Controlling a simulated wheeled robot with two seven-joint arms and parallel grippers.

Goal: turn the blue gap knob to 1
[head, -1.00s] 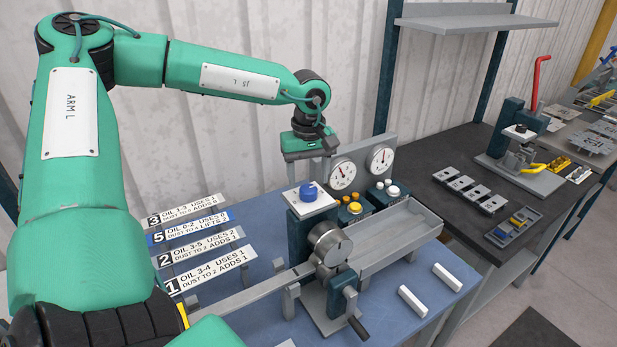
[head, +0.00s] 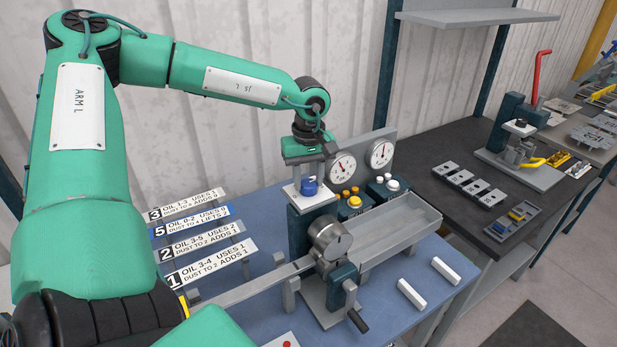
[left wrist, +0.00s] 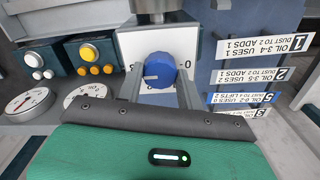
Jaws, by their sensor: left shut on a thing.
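The blue gap knob (head: 310,187) sits on a white dial plate (head: 313,201) on top of the bender's dark post. In the left wrist view the knob (left wrist: 159,70) has a pale pointer mark on its left side, and a 0 shows on the plate to its right; other digits are mostly hidden. My left gripper (head: 310,180) comes down on the knob from above and behind. In the left wrist view its two fingers (left wrist: 160,80) stand on either side of the knob, shut on it. My right gripper is not in view.
Two gauges (head: 342,168) and button boxes with yellow and white buttons (head: 354,202) stand close to the right of the knob. A roller with a crank (head: 330,240) is in front. Label strips (head: 205,247) lie left. A grey tray (head: 400,228) is at right.

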